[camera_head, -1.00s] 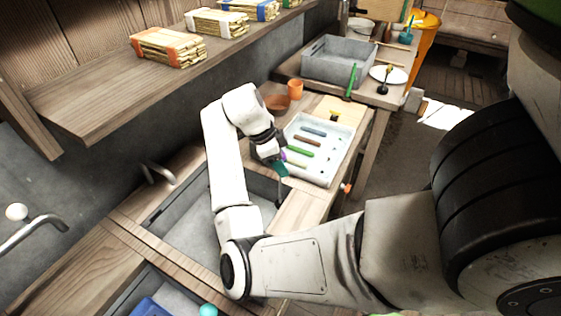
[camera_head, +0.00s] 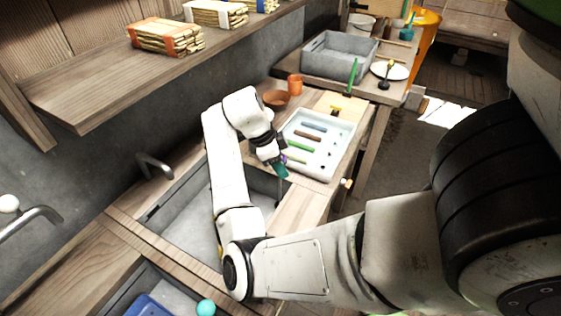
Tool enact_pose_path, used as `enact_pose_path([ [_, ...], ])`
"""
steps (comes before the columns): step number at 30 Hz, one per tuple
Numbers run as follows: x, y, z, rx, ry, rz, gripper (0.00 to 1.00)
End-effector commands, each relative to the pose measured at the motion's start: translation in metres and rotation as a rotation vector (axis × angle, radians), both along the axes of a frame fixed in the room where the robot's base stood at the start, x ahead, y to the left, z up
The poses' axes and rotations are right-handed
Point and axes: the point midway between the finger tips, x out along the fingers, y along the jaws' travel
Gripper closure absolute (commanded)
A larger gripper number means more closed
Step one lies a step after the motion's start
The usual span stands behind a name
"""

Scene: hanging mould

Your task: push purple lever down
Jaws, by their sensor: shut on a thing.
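A small purple piece (camera_head: 286,158) shows at the near left end of the pale tray (camera_head: 322,172), mostly hidden by my gripper. I cannot tell whether it is a lever or how it is tilted. The tray also holds blue, brown and green bars in rows. My gripper (camera_head: 275,164) is beside the tray's left edge, pointing down and right. It is shut on a teal-handled tool (camera_head: 280,171), whose thin lower part hangs over the counter and sink edge. The fingertips are small and partly hidden.
A grey sink basin (camera_head: 190,232) lies under my forearm. An orange cup (camera_head: 295,84) and a brown bowl (camera_head: 276,98) stand behind the tray. A grey bin (camera_head: 338,60) and a white plate (camera_head: 389,70) are farther back. A wooden shelf (camera_head: 110,84) overhangs at left.

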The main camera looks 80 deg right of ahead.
Motion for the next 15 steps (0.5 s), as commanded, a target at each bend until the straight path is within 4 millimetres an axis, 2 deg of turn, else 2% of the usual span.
enact_pose_path([
  [1, 0.0005, 0.0000, -0.0116, 0.000, -0.001, 0.001, 1.00],
  [3, 0.0007, 0.0000, -0.0152, -0.001, -0.001, 0.002, 1.00],
  [11, 0.0004, 0.0003, -0.0163, 0.004, -0.002, 0.003, 1.00],
  [12, 0.0003, 0.0004, -0.0166, 0.005, -0.001, 0.003, 0.59],
  [15, 0.0001, 0.0004, -0.0164, 0.005, 0.000, 0.003, 0.50],
])
